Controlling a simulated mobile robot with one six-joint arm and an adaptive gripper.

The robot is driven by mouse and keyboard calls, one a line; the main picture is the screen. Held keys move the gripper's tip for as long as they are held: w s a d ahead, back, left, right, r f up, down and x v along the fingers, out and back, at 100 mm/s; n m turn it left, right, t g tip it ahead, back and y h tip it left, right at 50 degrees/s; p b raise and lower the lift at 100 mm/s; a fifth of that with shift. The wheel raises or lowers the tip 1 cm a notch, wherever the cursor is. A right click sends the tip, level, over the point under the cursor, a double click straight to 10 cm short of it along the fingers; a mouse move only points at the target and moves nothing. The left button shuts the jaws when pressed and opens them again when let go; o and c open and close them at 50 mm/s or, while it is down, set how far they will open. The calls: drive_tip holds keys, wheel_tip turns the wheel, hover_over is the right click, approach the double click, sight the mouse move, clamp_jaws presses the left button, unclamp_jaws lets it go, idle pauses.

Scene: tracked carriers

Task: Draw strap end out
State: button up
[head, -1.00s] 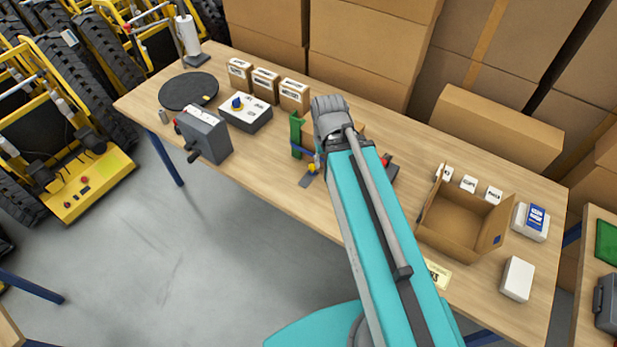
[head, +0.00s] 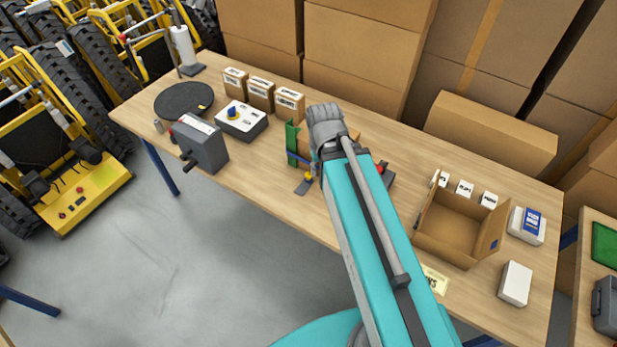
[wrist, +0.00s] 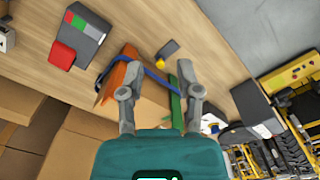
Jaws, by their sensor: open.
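A blue strap (wrist: 154,78) runs across a brown-orange block (wrist: 122,74) and a green upright piece (wrist: 175,103) in the wrist view. A small yellow part (wrist: 160,63) sits by the strap, with a dark grey flat tab (wrist: 169,47) beyond it. In the head view the blue strap (head: 299,158), green piece (head: 291,142), yellow part (head: 309,177) and grey tab (head: 302,187) show just left of my arm. My gripper (wrist: 159,72) is open, its fingers either side of the strap's middle. I cannot tell if they touch it. My arm partly hides the block in the head view.
A grey device with a red part (wrist: 80,37) lies beside the block. An open carton (head: 450,240) stands right. The front table edge is near the strap.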

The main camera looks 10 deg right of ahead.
drive_tip(key=shift+o, duration=0.3)
drive_tip(key=shift+w+f+b, duration=0.3)
drive_tip(key=shift+w, duration=0.05)
drive_tip(key=n+b, duration=0.4)
drive_tip(key=b, duration=0.9)
hover_over(308, 174)
wheel_tip(308, 174, down, 13)
drive_tip(key=shift+d+r, duration=0.1)
drive_tip(key=shift+r, duration=0.15)
drive_tip(key=shift+f, duration=0.1)
wheel_tip(308, 174, down, 14)
drive_tip(key=b, duration=1.3)
drive_tip(key=shift+r, duration=0.2)
clamp_jaws()
